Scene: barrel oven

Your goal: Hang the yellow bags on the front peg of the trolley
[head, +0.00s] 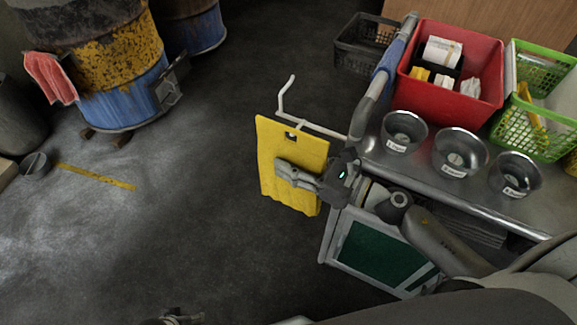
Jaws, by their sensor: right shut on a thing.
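A yellow bag (267,155) with a small dark slot near its top edge hangs flat and upright beside the left end of the trolley (365,150). I cannot tell whether it is one bag or several together. My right gripper (290,174) is shut on the bag's middle from the right. The pale front peg (284,96) sticks out left from the trolley and bends upward at its tip. Its bar crosses the bag's top edge, just above the slot; I cannot tell whether it passes through. A grey part of my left gripper (183,317) shows at the bottom edge, mostly cut off.
The trolley top carries a red bin (450,85), several metal bowls (404,130) and green baskets (540,125). A black crate (362,45) stands behind the trolley. Barrels (125,60) with a red cloth (50,78) stand at upper left.

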